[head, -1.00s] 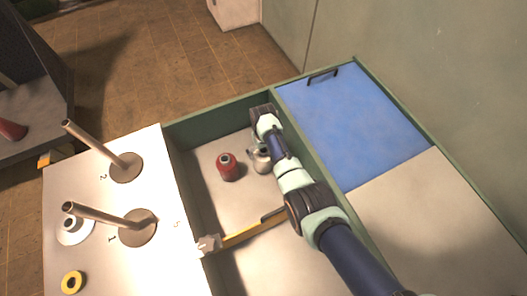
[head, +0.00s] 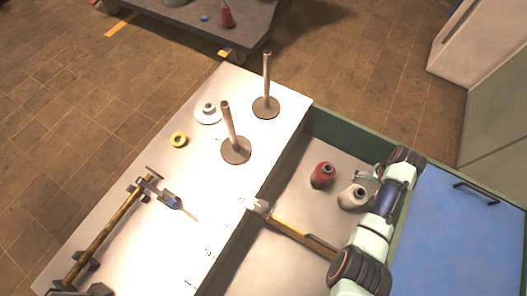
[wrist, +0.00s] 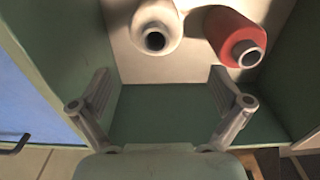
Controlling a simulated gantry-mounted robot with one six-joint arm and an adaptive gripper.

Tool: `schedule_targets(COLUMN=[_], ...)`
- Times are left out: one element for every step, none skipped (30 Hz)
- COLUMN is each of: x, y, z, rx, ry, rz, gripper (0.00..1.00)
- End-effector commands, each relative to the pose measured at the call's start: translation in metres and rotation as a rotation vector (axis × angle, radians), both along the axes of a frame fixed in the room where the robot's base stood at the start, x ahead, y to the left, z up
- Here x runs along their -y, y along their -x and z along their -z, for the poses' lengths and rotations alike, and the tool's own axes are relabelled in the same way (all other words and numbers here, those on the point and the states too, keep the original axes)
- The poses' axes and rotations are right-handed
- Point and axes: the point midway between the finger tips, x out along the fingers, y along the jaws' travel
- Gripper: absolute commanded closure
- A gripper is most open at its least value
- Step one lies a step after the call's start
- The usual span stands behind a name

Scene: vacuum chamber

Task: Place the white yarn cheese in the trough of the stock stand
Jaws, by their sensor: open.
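A white yarn package with a dark tube end, which looks like the white yarn cheese (head: 352,196), stands on the pale floor of a green-walled compartment (head: 335,127). In the wrist view the white package (wrist: 153,27) is at the top centre, beyond my fingertips. My gripper (wrist: 160,92) is open and empty, its two fingers spread wide. In the head view my gripper (head: 366,175) is beside the white package, partly hidden by my arm. I cannot tell for sure which part is the trough of the stock stand.
A red yarn package (head: 322,175) stands close to the white one.

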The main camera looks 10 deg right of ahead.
Motion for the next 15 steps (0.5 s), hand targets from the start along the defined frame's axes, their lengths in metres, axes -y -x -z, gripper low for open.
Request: schedule_targets(x=[-0.011,-0.021,-0.038,-0.055,-0.076,-0.108,-0.133,-0.160,-0.197,-0.225,-0.252,-0.286,-0.310,-0.331,-0.356], y=[-0.016,-0.029,-0.049,-0.066,-0.083,-0.104,-0.117,-0.126,-0.135,-0.138,-0.138,-0.134,-0.128,-0.121,-0.111], z=[-0.005,-0.011,-0.021,-0.031,-0.043,-0.062,-0.077,-0.094,-0.118,-0.136,-0.154,-0.178,-0.196,-0.212,-0.232], rx=[0.026,0.050,0.094,0.134,0.181,0.253,0.311,0.369,0.451,0.515,0.578,0.659,0.718,0.774,0.841], ry=[0.026,0.051,0.091,0.125,0.160,0.208,0.241,0.271,0.307,0.330,0.349,0.369,0.379,0.388,0.395], rz=[-0.031,-0.057,-0.099,-0.138,-0.181,-0.239,-0.282,-0.325,-0.381,-0.422,-0.460,-0.506,-0.538,-0.566,-0.599], gripper=[0.00,0.00,0.00,0.00,0.00,0.00,0.00,0.00,0.00,0.00,0.00,0.00,0.00,0.00,0.00])
